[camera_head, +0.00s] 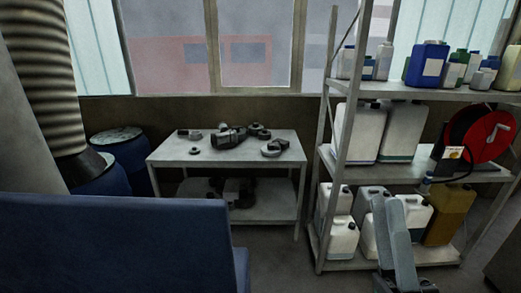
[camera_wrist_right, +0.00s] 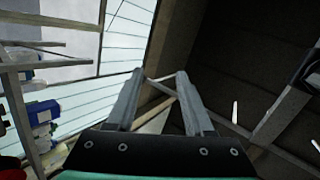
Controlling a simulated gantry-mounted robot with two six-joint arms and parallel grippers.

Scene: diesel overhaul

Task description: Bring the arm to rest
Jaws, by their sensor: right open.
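My right gripper (camera_head: 388,202) shows at the lower right of the head view, its grey fingers pointing up in front of the shelf rack's lower part. In the right wrist view my right gripper (camera_wrist_right: 160,78) is open, with its two fingers apart and nothing between them. That view looks up at the windows, the wall and the dark ceiling. My left gripper is not in view.
A metal shelf rack (camera_head: 400,92) holds jugs, bottles and a red hose reel (camera_head: 487,128). A grey table (camera_head: 170,152) with dark engine parts stands at the back middle. Blue drums (camera_head: 125,147) are at the left. A large blue panel (camera_head: 110,240) fills the lower left.

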